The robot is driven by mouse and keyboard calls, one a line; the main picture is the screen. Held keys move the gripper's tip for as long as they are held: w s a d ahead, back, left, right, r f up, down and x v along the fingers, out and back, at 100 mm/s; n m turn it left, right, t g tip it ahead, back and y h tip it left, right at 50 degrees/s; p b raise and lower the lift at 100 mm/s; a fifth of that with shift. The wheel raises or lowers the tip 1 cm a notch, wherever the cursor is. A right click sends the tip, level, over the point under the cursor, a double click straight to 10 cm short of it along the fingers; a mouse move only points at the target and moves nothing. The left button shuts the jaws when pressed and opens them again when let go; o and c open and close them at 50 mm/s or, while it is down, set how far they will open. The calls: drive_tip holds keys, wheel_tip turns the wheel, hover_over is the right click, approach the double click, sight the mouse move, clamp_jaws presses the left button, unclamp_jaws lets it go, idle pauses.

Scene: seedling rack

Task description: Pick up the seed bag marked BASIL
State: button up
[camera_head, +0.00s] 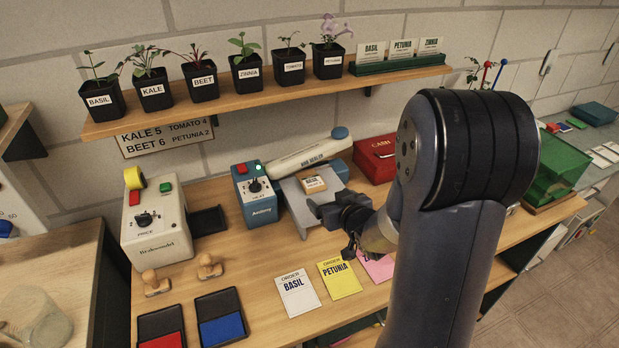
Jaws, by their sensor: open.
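A small tan bag with a white label (313,184) lies on the grey tray of the bag sealer; its print is too small to read surely. A packet marked BASIL (371,52) stands at the left in a green holder on the wall shelf, beside PETUNIA and ZINNIA packets. A white order card marked BASIL (297,293) lies flat on the bench. My gripper (331,229) is open and empty, just in front of and to the right of the tray, apart from the bag. My arm hides part of the bench.
The bag sealer (308,153) stands behind its grey tray (296,207). A blue device (258,205) is left of it, a red cash box (375,163) right. Yellow (340,280) and pink (377,268) order cards lie in front. Potted seedlings line the shelf (240,101) above.

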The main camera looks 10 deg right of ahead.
sight(314, 184)
drive_tip(key=x, duration=0.4)
drive_tip(key=shift+w, duration=0.15)
drive_tip(key=p+x, duration=0.2)
drive_tip(key=x, duration=0.2)
drive_tip(key=shift+r, duration=0.1)
drive_tip(key=shift+w+a+f, duration=0.1)
drive_tip(key=shift+w+f, duration=0.2)
drive_tip(key=shift+w, duration=0.25)
drive_tip(key=c, duration=1.1)
drive_tip(key=shift+c, duration=0.2)
drive_tip(key=shift+a+r, duration=0.1)
drive_tip(key=shift+r, duration=0.05)
